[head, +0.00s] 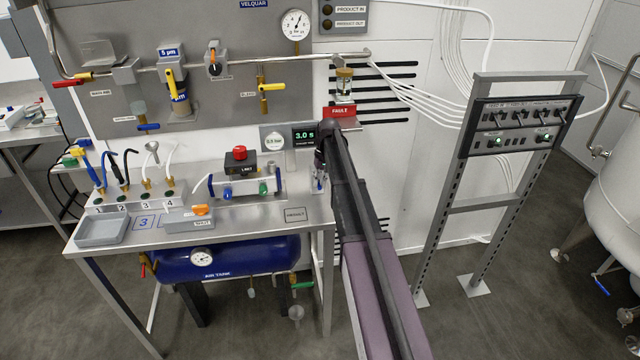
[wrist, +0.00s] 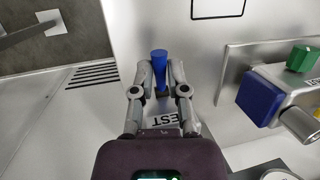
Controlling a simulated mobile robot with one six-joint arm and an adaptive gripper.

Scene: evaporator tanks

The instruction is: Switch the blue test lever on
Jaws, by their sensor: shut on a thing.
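The blue test lever (wrist: 159,62) stands up between my fingertips in the wrist view, its blue top showing above them. My gripper (wrist: 160,76) is shut on it, one finger on each side. A label partly hidden by my right finger shows the letters "EST" (wrist: 190,118) beside the lever. In the head view my gripper (head: 320,172) points down at the right end of the steel bench (head: 265,212). The lever is small there and mostly covered by the gripper, so its exact position is hard to tell.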

